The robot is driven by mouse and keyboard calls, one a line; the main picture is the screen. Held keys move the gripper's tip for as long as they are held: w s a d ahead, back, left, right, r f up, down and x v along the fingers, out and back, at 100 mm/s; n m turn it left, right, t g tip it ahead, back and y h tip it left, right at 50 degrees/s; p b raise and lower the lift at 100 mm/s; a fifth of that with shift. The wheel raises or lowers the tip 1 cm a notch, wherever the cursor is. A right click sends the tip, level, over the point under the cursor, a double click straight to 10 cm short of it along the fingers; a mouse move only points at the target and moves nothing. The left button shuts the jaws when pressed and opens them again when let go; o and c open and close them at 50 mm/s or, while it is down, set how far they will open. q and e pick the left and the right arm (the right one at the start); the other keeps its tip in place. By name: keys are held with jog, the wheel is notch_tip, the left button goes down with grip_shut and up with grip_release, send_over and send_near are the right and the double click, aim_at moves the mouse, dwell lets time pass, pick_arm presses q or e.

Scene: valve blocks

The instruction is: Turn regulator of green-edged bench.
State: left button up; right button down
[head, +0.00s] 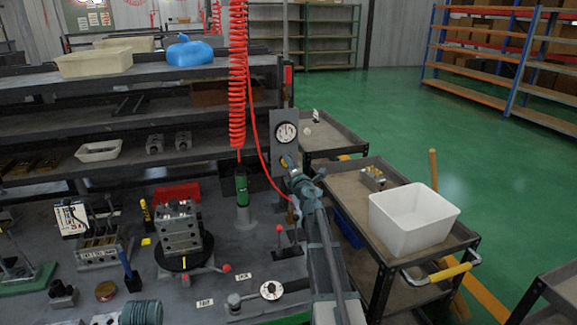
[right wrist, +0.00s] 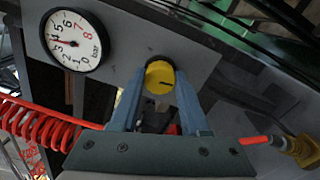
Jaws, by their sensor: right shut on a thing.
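The regulator's yellow knob (right wrist: 160,78) sits on a grey upright panel (head: 262,128) at the far right of the bench (head: 225,262). My right gripper (head: 289,166) reaches the knob from the front. In the right wrist view its fingers (right wrist: 159,80) are shut on the knob, one on each side. A dark mark on the knob points right. My left gripper is not in view.
A red coiled hose (head: 238,75) hangs left of the panel. A red-knobbed lever (head: 281,238) and a small dial (head: 271,290) stand left of my right arm. A cart (head: 355,180) with a white bin (head: 412,218) is at the right. Valve blocks (head: 179,228) stand mid-bench.

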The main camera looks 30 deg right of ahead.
jog(key=shift+m, duration=0.6)
jog(key=shift+c, duration=1.9)
grip_release()
jog(key=shift+s, duration=0.15)
jog(key=v, duration=1.3)
jog(key=shift+s+a, duration=0.2)
jog(key=shift+s, duration=0.05)
